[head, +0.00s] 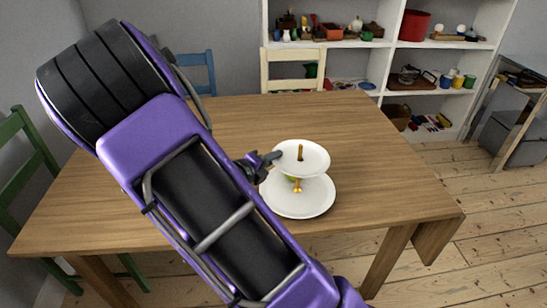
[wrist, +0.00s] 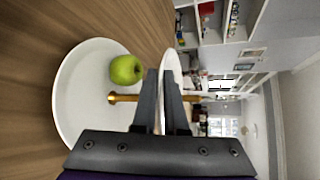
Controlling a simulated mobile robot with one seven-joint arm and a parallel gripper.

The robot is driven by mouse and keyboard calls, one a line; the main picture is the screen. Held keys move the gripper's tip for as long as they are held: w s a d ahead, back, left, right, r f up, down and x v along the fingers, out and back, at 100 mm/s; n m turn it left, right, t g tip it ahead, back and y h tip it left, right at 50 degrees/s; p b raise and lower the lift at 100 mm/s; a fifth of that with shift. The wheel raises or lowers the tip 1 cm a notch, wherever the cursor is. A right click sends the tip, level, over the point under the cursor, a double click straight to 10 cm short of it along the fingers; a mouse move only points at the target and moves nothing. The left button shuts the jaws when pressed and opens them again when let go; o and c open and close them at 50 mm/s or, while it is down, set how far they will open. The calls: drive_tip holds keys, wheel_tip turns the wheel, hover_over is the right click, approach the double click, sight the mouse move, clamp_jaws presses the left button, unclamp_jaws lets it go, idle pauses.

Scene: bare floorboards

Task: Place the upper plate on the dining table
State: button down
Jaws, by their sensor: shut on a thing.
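A two-tier stand is on the wooden dining table (head: 345,120). Its white upper plate (head: 316,158) is round, with a short brown-gold handle rising from its middle. It shows edge-on in the wrist view (wrist: 171,60). The wider white lower plate (head: 305,208) rests on the table below it. A gold stem (wrist: 125,98) runs up from the lower plate toward the upper one. A green apple (wrist: 126,69) lies on the lower plate. My gripper (head: 272,158) is at the left edge of the upper plate, its fingers (wrist: 163,76) shut on the rim, one on each face.
The tabletop is bare around the stand. A white chair (head: 293,56) and a blue chair (head: 197,60) stand behind the table, a green chair (head: 20,160) at left. White shelves (head: 385,50) with small items stand at the back. Floor at right is open.

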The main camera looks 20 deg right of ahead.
drive_tip(key=c, duration=1)
unclamp_jaws()
drive_tip(key=shift+o, duration=0.2)
drive_tip(key=shift+f, duration=0.1)
drive_tip(key=p+v, duration=0.3)
drive_tip(key=v, duration=1.4)
drive_tip(key=shift+s+r+p, duration=0.15)
drive_tip(key=shift+r+p, duration=0.2)
drive_tip(key=shift+r, duration=0.05)
